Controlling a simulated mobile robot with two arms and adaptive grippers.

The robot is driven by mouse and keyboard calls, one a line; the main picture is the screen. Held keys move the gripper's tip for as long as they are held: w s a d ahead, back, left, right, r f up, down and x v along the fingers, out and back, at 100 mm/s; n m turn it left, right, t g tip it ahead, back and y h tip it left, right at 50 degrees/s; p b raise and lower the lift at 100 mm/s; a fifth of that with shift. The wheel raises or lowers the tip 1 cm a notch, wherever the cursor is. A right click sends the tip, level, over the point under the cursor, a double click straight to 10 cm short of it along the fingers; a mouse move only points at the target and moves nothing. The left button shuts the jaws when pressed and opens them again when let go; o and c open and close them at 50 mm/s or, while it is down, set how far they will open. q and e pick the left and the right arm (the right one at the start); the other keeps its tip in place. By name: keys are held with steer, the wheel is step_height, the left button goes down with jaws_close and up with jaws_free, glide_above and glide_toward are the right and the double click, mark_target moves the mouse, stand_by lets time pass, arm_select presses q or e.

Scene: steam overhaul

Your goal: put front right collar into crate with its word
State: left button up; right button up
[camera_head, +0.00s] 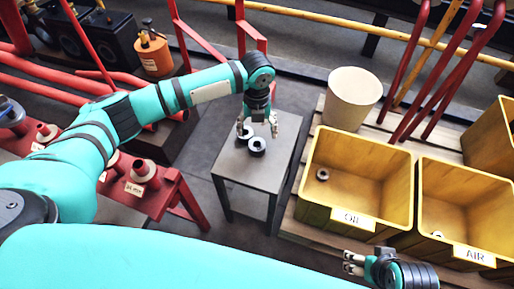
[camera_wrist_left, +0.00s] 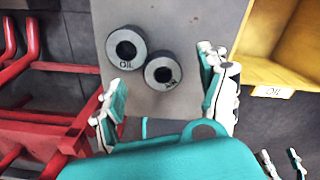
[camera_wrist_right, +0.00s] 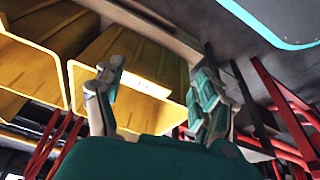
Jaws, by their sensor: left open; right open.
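Two dark grey collars stand on a small grey table (camera_head: 232,168). The front right collar (camera_head: 257,147) also shows in the left wrist view (camera_wrist_left: 164,71); its short word there is tilted and hard to read, perhaps AIR. The other collar (camera_wrist_left: 126,47), behind and to its left, reads OIL. My left gripper (camera_head: 257,128) is open above the table, fingers apart, holding nothing. The OIL crate (camera_head: 338,218) and the AIR crate (camera_head: 440,250) are yellow and stand to the right. My right gripper (camera_head: 350,263) is open and empty in front of the OIL crate.
A small ring-shaped part (camera_head: 322,174) lies in the OIL crate, and a partly hidden one (camera_head: 437,235) in the AIR crate. A cream bin (camera_head: 353,98) stands behind. A red bench (camera_head: 150,198) with collared parts is left of the table. Red pipes rise behind the crates.

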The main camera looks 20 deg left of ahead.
mark_target(257, 141)
arm_select(q)
steer(key=shift+f, duration=0.4)
steer(key=f, duration=0.1)
steer(key=f+b, duration=0.1)
steer(key=f, duration=0.2)
steer(key=shift+s+d+f+b, duration=0.1)
steer(key=shift+s+f+b, duration=0.25)
steer(key=shift+r, duration=0.1)
jaws_close()
arm_select(e)
steer(key=shift+v, duration=0.8)
